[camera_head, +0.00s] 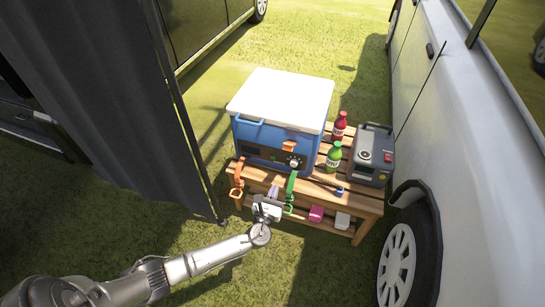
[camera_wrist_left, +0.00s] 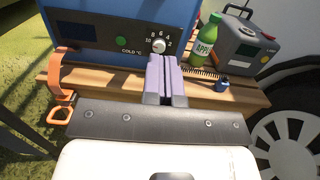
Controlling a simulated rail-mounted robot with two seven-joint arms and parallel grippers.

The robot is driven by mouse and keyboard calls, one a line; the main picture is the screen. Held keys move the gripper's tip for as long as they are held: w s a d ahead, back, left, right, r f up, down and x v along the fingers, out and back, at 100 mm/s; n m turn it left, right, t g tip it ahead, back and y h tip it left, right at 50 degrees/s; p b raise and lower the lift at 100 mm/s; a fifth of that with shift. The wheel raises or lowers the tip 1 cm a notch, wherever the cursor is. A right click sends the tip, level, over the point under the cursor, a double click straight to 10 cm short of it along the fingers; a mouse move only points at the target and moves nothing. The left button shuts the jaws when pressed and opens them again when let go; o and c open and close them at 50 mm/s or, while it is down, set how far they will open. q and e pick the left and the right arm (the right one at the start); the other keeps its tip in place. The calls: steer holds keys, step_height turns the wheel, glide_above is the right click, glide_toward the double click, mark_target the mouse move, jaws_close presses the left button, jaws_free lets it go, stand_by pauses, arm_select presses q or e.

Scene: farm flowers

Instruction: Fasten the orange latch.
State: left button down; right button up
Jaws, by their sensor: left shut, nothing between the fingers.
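The blue cooler (camera_head: 275,140) with its white lid (camera_head: 283,95) stands on a wooden bench; the lid looks down, though I cannot tell if it is fully seated. An orange latch (camera_head: 290,147) shows on the cooler's front below the lid, above a dial (camera_head: 295,162); I cannot tell its exact position. It is outside the left wrist view, which shows the cooler's lower front (camera_wrist_left: 110,25) and dial (camera_wrist_left: 159,46). My left gripper (camera_head: 273,191) is shut and empty, in front of and below the latch. Its purple fingers (camera_wrist_left: 166,75) point at the cooler front. My right gripper is not in view.
An orange clamp (camera_head: 237,180) and a green clamp (camera_head: 291,190) hang at the bench's front edge (camera_head: 330,192). A red bottle (camera_head: 339,127), a green bottle (camera_head: 333,158) and a grey box (camera_head: 371,155) stand to the right. A white vehicle (camera_head: 470,170) is close on the right.

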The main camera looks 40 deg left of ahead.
mark_target(289, 146)
arm_select(q)
steer(key=shift+d, duration=0.15)
steer(key=shift+w, duration=0.1)
steer(key=r+b+x, duration=0.2)
steer(key=b+x, duration=0.2)
steer(key=x, duration=0.8)
steer(key=shift+w+a+r+b, duration=0.2)
steer(key=shift+r+b, duration=0.2)
